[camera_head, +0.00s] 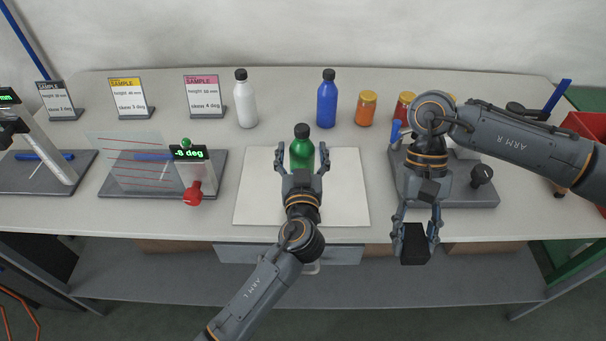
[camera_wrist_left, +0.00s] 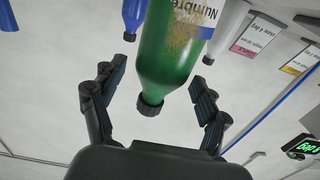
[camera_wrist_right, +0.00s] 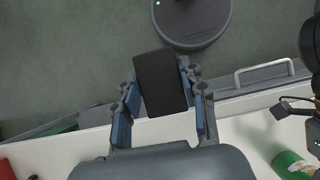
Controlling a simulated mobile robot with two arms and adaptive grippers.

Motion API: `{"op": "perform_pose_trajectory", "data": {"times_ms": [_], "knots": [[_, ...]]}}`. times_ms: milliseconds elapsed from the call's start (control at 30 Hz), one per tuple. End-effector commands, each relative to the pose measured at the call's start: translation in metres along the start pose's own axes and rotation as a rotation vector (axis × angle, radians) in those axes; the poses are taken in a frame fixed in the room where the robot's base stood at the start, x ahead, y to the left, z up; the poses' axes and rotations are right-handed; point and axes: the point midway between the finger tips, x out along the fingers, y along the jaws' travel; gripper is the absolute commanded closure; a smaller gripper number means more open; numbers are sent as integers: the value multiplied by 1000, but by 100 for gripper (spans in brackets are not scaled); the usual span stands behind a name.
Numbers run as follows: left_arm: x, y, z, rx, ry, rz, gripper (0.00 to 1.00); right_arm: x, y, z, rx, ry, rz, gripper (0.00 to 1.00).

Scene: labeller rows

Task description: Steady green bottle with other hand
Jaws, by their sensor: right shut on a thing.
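The green bottle (camera_head: 302,153) stands upright on a white mat (camera_head: 262,195) in the middle of the table. My left gripper (camera_head: 303,166) is open at the bottle, one finger on each side. In the left wrist view, the bottle (camera_wrist_left: 170,62) lies between the fingers with gaps on both sides; its dark cap and part of a printed, brown-smudged label show. My right gripper (camera_head: 416,232) points down past the table's front edge, shut on a black block (camera_head: 415,252). The block (camera_wrist_right: 161,82) also shows between the fingers in the right wrist view.
A white bottle (camera_head: 245,103), a blue bottle (camera_head: 326,101) and orange jars (camera_head: 365,110) stand behind. A gauge stand reading -8 deg (camera_head: 194,173) is to the left. A grey device (camera_head: 470,190) lies under my right arm. A red bin (camera_head: 590,126) is far right.

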Motion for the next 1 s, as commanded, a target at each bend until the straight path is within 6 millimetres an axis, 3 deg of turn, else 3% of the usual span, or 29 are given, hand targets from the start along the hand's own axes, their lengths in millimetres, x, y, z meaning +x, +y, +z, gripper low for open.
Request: {"op": "perform_pose_trajectory", "data": {"times_ms": [367,467,800,1000], "knots": [[-4,0,0,0,-1,1,21,0,0,0,0,0,0,83],[-17,1,1,-1,-2,2,21,0,0,0,0,0,0,83],[-87,0,1,-1,-3,1,21,0,0,0,0,0,0,83],[-114,0,1,0,-2,1,21,0,0,0,0,0,0,83]]}}
